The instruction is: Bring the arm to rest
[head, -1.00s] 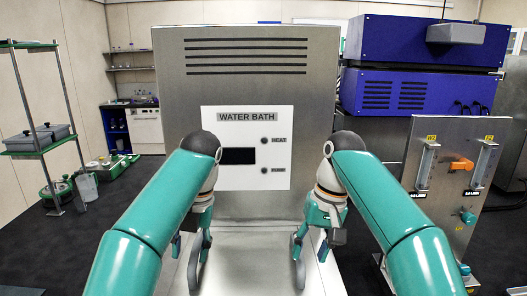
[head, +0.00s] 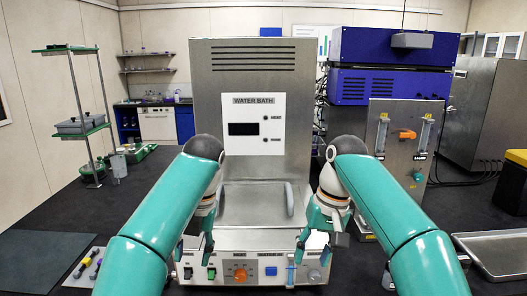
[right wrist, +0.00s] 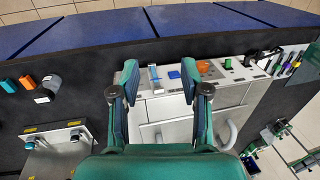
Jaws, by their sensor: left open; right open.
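My left arm reaches in from the left of the head view, and its gripper (head: 194,246) hangs in front of the water bath's left side, open and empty. My right gripper (head: 318,245) hangs in front of the water bath's right side. In the right wrist view its two fingers (right wrist: 158,88) stand apart with nothing held between them. The water bath (head: 253,60) is a grey metal cabinet with a white label panel, standing between and behind the two arms.
A control panel with switches and an orange knob (head: 241,274) is below the grippers. A flow-meter panel (head: 402,150) and a metal tray (head: 497,252) stand at right. A dark mat (head: 40,258), a small tool board (head: 88,268) and a green shelf rack (head: 82,126) are at left.

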